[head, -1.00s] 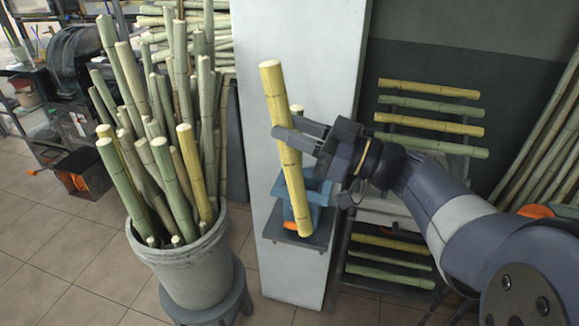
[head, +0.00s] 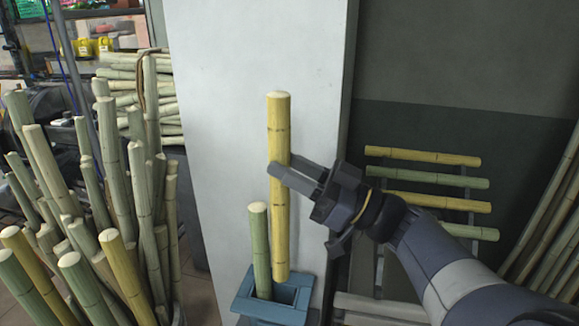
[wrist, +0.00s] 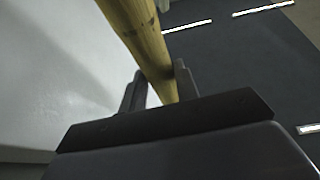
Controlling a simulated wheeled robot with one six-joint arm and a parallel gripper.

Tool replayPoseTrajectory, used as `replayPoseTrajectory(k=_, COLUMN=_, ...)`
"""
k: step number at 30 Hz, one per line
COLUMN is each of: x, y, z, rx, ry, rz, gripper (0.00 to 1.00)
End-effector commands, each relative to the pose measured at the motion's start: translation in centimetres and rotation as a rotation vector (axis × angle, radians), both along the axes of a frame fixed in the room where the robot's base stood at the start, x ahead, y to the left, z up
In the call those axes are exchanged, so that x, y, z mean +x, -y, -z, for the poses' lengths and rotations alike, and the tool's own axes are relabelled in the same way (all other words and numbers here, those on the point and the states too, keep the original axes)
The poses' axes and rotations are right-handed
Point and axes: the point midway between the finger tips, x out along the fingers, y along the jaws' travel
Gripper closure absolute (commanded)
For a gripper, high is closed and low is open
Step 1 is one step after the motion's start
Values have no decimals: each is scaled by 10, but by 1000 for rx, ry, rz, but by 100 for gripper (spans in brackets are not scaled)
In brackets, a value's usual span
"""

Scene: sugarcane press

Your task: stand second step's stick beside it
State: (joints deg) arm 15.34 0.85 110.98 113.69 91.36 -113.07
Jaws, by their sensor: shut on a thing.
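My gripper (head: 283,170) is shut on a yellow cane stick (head: 279,215) and holds it nearly upright. The yellow stick also shows between the fingers in the wrist view (wrist: 146,38). Its lower end is over the right part of the blue square holder (head: 255,307), close to the rim; I cannot tell whether it is inside the opening. A green stick (head: 260,252) stands in the left part of the holder, just left of the yellow one. Rack steps (head: 415,156) behind my gripper carry yellow and green sticks lying flat.
A pale pillar (head: 215,130) rises right behind the holder. Many upright canes (head: 120,180) crowd the left. More canes (head: 555,200) lean at the right edge. Cut canes (head: 125,95) are stacked at the back left.

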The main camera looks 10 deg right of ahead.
Motion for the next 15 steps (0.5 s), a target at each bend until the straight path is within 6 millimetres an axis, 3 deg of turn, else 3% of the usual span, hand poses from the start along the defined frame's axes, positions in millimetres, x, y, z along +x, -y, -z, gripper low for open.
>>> replayPoseTrajectory(k=15, x=0, y=0, z=28, rx=0, ry=-1, rz=0, gripper=100)
